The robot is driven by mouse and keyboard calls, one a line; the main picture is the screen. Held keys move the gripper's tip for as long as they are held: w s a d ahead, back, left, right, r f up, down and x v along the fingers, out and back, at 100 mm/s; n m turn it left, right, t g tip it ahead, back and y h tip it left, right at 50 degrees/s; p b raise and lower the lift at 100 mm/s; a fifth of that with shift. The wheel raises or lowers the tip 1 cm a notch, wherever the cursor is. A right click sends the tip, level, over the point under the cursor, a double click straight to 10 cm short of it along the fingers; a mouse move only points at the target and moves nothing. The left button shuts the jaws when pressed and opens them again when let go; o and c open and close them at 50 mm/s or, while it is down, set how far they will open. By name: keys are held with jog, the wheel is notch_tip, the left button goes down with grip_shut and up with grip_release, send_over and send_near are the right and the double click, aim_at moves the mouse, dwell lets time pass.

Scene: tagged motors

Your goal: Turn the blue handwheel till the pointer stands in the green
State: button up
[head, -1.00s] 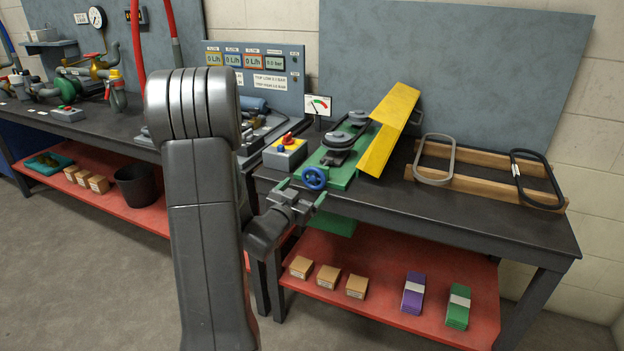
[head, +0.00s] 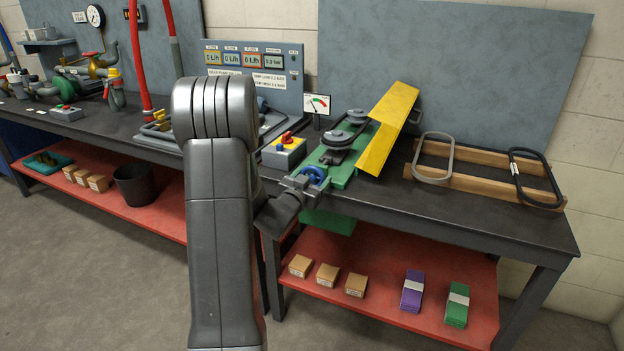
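The blue handwheel (head: 314,174) is at the front end of the green motor base (head: 342,176) on the right bench. My gripper (head: 312,184) is at the handwheel, its fingers in front of and around the wheel's lower part. Whether they are closed on the rim is too small to tell.
A yellow guard (head: 388,128) stands tilted beside the pulleys. A grey box with a red and yellow switch (head: 285,151) is left of the handwheel. Two belts (head: 434,160) (head: 535,180) lie on a wooden rack at right. The bench front is clear.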

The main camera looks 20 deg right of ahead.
jog(key=shift+f+m+b, duration=0.1)
jog(key=shift+m+b, duration=0.2)
jog(key=shift+b, duration=0.3)
jog(key=m+b, duration=0.1)
jog(key=b, duration=0.1)
jog(key=shift+f+m+b, duration=0.15)
jog(key=shift+m+b, duration=0.2)
jog(key=shift+m, duration=0.05)
jog(key=m+b, duration=0.3)
jog(key=b, duration=0.1)
jog(key=shift+m, duration=0.3)
jog(key=shift+r, duration=0.25)
jog(key=o, duration=1)
jog(key=shift+p, duration=0.4)
